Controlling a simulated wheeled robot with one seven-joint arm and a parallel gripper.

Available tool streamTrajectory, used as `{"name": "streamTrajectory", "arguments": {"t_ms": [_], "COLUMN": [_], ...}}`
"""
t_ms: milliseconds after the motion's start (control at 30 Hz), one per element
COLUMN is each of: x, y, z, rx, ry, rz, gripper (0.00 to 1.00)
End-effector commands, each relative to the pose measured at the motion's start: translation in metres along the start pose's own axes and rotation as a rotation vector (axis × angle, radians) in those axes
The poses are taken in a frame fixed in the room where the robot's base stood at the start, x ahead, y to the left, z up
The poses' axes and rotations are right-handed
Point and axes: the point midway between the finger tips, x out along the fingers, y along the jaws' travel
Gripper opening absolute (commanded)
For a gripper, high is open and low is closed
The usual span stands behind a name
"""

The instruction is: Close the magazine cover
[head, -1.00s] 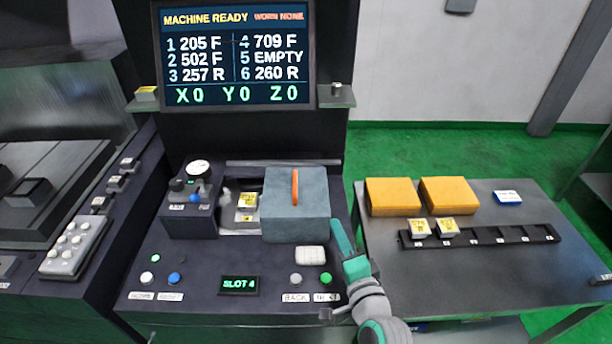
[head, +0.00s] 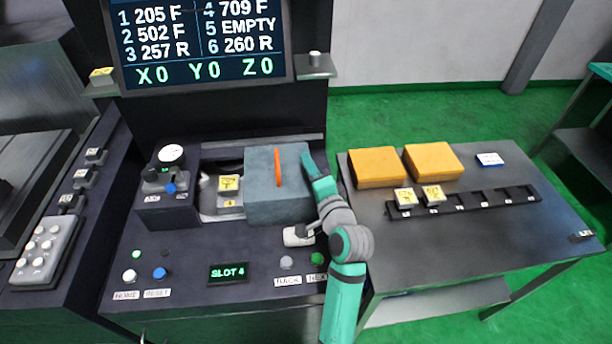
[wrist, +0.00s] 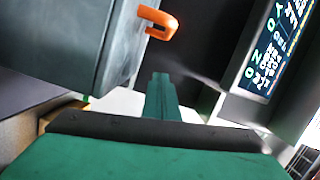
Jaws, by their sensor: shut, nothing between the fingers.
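The magazine cover (head: 268,203) is a grey-blue box with an orange handle (head: 278,167), set over the right part of the magazine recess. To its left the recess is open, and a yellow-labelled holder (head: 229,190) shows there. My gripper (head: 307,160) is shut and empty at the right side of the cover, near its back right corner. I cannot tell whether it touches the cover. In the wrist view the shut fingers (wrist: 161,95) point up beside the cover (wrist: 62,45), with the orange handle (wrist: 156,22) to their upper left.
A gauge box (head: 167,200) stands left of the recess. The panel in front holds buttons and a SLOT 4 display (head: 228,273). The screen (head: 205,40) rises behind. A side table at right holds two orange blocks (head: 377,167) and a black rack (head: 470,203).

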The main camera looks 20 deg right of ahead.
Motion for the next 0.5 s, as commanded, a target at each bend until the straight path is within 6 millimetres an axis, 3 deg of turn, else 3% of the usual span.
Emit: {"name": "streamTrajectory", "arguments": {"t_ms": [200,500], "x": [0.013,0.016], "y": [-0.002,-0.003], "z": [0.040,0.053], "rx": [-0.002,-0.002], "ry": [-0.021,-0.021], "rz": [-0.002,-0.005], "gripper": [0.00,0.00]}}
